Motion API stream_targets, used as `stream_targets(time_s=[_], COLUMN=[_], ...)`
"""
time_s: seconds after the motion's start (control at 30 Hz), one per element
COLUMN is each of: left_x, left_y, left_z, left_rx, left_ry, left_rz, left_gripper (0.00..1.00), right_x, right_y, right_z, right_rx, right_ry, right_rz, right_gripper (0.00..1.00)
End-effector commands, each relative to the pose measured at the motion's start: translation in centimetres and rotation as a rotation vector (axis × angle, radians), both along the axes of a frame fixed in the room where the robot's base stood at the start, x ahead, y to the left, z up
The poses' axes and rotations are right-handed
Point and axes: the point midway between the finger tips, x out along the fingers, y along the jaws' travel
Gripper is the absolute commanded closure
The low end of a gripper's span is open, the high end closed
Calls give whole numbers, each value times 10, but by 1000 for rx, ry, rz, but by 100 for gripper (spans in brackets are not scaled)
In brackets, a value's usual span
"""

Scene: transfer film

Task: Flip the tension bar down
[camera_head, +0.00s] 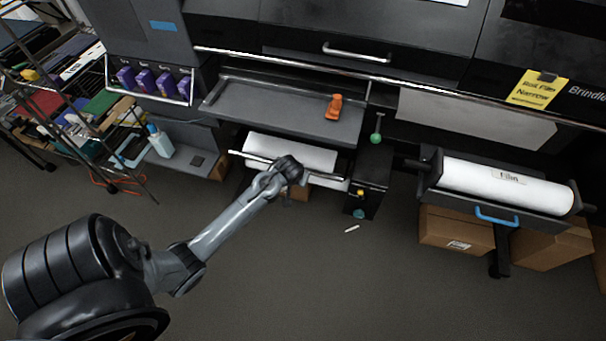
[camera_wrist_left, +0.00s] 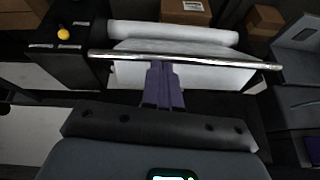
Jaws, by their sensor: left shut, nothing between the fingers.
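The tension bar (camera_head: 329,176) is a thin silver rod in front of the white film roll (camera_head: 290,152) on the printer's lower left. In the left wrist view the bar (camera_wrist_left: 215,61) crosses the upper part of the picture, in front of the white film (camera_wrist_left: 140,76). My left gripper (camera_head: 298,172) is at the bar, left of the black control box; its fingers are hidden in the head view. In the left wrist view its fingers (camera_wrist_left: 163,66) are together and empty, tips at the bar's edge. I cannot tell whether they touch it. My right gripper is not in view.
The black box (camera_head: 368,180) with a yellow knob and green ball lever (camera_head: 376,137) stands right of the bar. A tray with an orange tool (camera_head: 334,106) is above. A film roll labelled "Film" (camera_head: 505,186) sits on a cart at right. Open floor lies in front.

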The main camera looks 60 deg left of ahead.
Motion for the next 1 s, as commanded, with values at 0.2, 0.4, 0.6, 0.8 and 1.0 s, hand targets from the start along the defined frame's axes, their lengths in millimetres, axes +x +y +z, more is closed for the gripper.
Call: stream_targets(time_s=[0.2, 0.4, 0.6, 0.8, 1.0], left_x=[48, 70, 75, 74, 76], left_y=[33, 37, 36, 36, 37], left_z=[5, 22, 27, 27, 23], left_rx=[11, 16, 16, 16, 16], left_ry=[-97, -151, -165, -163, -162], left_rz=[51, 54, 53, 53, 52], left_gripper=[100, 100, 100, 100, 100], right_x=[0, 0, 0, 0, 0], right_y=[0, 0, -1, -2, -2], right_z=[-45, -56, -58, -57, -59], right_rx=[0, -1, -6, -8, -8], right_ry=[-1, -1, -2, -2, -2], right_rz=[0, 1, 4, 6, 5], right_gripper=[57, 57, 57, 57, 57])
